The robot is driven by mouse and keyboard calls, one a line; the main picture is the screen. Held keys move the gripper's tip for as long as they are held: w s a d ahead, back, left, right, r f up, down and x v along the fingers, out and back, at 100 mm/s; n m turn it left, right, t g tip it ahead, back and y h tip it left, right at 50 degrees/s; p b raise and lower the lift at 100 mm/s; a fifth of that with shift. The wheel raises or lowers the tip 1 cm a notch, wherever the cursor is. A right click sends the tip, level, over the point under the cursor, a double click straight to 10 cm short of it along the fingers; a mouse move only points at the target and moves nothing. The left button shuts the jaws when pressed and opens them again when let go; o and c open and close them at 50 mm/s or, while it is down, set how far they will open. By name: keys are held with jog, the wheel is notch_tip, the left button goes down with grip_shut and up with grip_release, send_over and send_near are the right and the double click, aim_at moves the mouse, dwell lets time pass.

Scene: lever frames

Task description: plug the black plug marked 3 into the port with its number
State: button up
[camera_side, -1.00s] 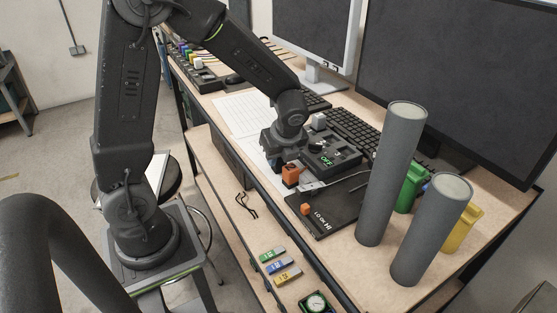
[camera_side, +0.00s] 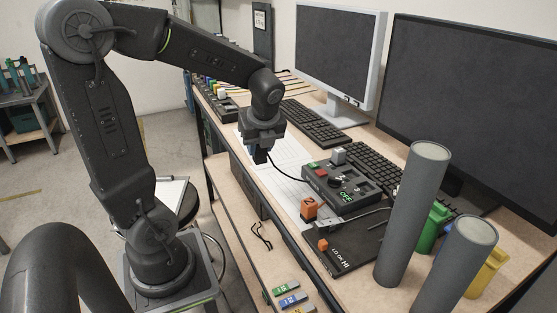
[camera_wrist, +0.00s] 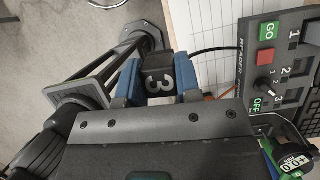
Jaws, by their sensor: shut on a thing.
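The black plug (camera_wrist: 159,76) with a white 3 on it sits between the blue fingertips of my gripper (camera_wrist: 160,82) in the wrist view. My gripper is shut on it. In the side view my gripper (camera_side: 261,157) hangs above the desk, left of and apart from the dark panel box (camera_side: 345,187). A black cable (camera_side: 284,171) runs from the plug toward the box. The box also shows in the wrist view (camera_wrist: 259,72), with 1, 2 and 3 printed on it beside dark openings. What each opening holds is not clear.
The box bears a green GO button (camera_wrist: 269,31), a red button (camera_wrist: 265,57), a knob and an OFF display. An orange block (camera_side: 309,208) is in front of the box. Two grey cylinders (camera_side: 411,215) stand at the right. White gridded paper (camera_side: 285,165) lies clear below my gripper.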

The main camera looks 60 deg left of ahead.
jog(key=shift+s+a+r, duration=0.25)
jog(key=shift+a+r, duration=0.05)
jog(key=shift+a, duration=0.05)
jog(key=shift+w+a+r, duration=0.1)
jog(key=shift+w+r, duration=0.1)
jog(key=w+d+r, duration=0.1)
jog(key=w+d, duration=0.4)
jog(key=w, duration=0.9)
jog(key=w+d+f, duration=0.2)
jog(key=w+d, duration=0.7)
jog(key=d, duration=0.1)
jog(key=shift+n, duration=0.4)
jog(key=shift+w+f, duration=0.1)
jog(key=shift+f, duration=2.65)
jog(key=shift+f, duration=0.85)
